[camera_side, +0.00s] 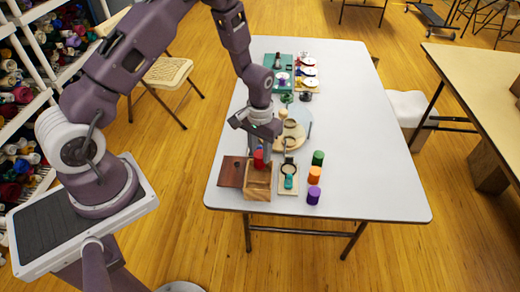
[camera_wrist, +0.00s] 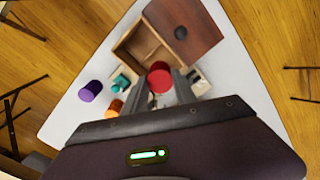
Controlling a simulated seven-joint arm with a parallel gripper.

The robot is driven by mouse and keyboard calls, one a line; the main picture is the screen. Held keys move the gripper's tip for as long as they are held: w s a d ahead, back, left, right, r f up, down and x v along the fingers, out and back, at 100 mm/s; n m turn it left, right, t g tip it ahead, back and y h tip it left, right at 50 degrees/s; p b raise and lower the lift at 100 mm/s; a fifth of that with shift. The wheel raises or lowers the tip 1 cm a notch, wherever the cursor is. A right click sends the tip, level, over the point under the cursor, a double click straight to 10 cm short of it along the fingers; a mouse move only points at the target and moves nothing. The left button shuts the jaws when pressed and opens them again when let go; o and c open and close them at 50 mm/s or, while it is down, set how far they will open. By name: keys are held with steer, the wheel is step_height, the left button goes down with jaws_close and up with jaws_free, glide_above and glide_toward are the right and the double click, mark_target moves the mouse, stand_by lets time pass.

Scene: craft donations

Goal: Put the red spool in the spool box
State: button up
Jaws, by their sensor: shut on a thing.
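The red spool (camera_side: 258,158) is held between the fingers of my gripper (camera_side: 262,151). In the wrist view the red spool (camera_wrist: 160,76) sits between the two grey fingers (camera_wrist: 163,82). The spool box (camera_side: 257,192) is an open wooden box at the table's front edge. In the wrist view the box (camera_wrist: 121,53) lies just beyond the spool, which overlaps its near corner. The spool appears raised near the box's rear edge; I cannot tell its exact height. The box's inside looks empty where it shows.
A reddish-brown lid (camera_side: 231,172) with a dark knob lies beside the box. Green (camera_side: 318,158), orange (camera_side: 314,175) and purple (camera_side: 313,195) spools stand to the right. A small stand with a teal piece (camera_side: 289,182) is next to the box. The table's right side (camera_side: 370,170) is clear.

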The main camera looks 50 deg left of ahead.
steer(key=shift+f, duration=1.85)
steer(key=o, duration=1.1)
steer(key=shift+d, duration=0.1)
steer(key=shift+r, duration=3.75)
